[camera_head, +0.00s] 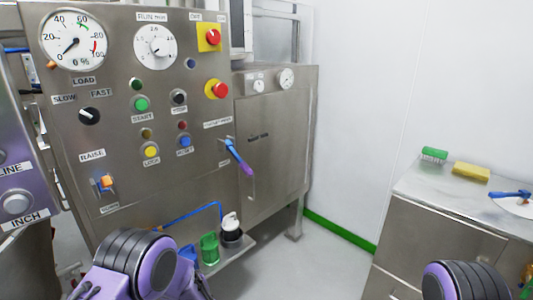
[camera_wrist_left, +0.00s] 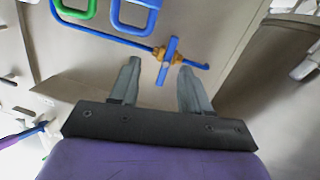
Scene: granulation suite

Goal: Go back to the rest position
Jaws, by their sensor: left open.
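My left gripper (camera_wrist_left: 157,72) shows in the left wrist view with its two grey fingers apart and nothing between them. A brass valve (camera_wrist_left: 170,55) with a blue handle on a blue pipe lies just beyond the fingertips; I cannot tell how large the gap is. In the head view my left arm (camera_head: 150,265) comes in at the lower left, and its gripper is hidden. My right arm (camera_head: 455,282) shows only a purple and black joint at the lower right edge. My right gripper is out of view.
A steel control panel (camera_head: 120,110) with gauges and buttons stands close ahead. A blue and purple lever (camera_head: 236,155) sticks out from it. A green cup (camera_head: 209,248) stands on a low shelf. A steel cabinet (camera_head: 445,235) is at right, with floor (camera_head: 305,265) clear between.

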